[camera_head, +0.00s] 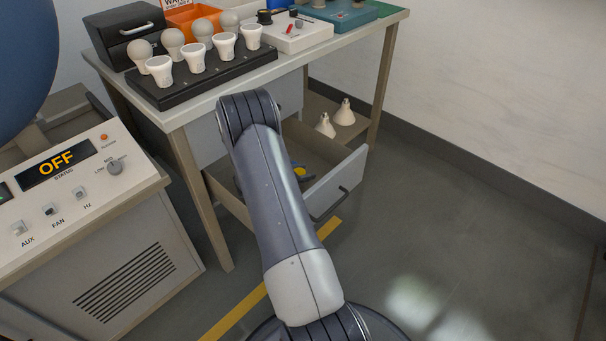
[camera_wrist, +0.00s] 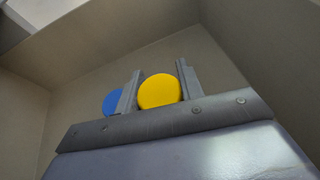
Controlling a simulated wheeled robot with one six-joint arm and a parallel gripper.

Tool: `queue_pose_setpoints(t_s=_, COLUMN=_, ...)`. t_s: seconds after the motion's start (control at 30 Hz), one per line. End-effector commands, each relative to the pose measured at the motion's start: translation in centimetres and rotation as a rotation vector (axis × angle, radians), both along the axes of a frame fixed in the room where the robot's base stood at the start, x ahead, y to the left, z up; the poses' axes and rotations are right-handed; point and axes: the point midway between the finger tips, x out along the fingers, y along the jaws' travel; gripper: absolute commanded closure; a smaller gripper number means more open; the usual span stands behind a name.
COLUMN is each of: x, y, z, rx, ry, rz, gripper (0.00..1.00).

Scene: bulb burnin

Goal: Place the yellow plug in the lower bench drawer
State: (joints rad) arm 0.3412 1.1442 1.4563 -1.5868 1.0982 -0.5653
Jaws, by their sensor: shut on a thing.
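The yellow plug (camera_wrist: 159,92) sits between the two fingers of my gripper (camera_wrist: 160,74) in the wrist view, and the fingers are shut on it. In the head view a small part of the yellow plug (camera_head: 299,171) shows beside my arm, inside the open lower bench drawer (camera_head: 335,184). The wrist view shows the drawer's walls (camera_wrist: 95,45) around my gripper. Whether the plug touches the drawer floor cannot be told. In the head view my arm hides most of my gripper.
A blue round thing (camera_wrist: 112,101) lies in the drawer just left of my gripper. White cone-shaped things (camera_head: 344,113) stand on the shelf behind the drawer. The bench top (camera_head: 285,62) holds a bulb rack (camera_head: 190,92). A control console (camera_head: 120,260) stands left. The floor at right is clear.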

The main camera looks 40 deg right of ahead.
Motion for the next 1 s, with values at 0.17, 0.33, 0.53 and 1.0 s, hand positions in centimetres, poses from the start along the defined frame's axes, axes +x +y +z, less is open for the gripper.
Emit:
queue_pose_setpoints(t_s=0.17, x=0.0, y=0.0, z=0.1, rx=0.0, ry=-0.001, rz=0.001, gripper=0.85)
queue_pose_setpoints(t_s=0.33, x=0.0, y=0.0, z=-0.5, rx=0.0, ry=0.0, rz=0.001, gripper=0.85)
queue_pose_setpoints(t_s=0.53, x=0.0, y=0.0, z=-1.1, rx=0.0, ry=0.0, rz=0.001, gripper=0.85)
queue_pose_setpoints(t_s=1.0, x=0.0, y=0.0, z=-1.0, rx=0.0, ry=0.0, rz=0.001, gripper=0.42)
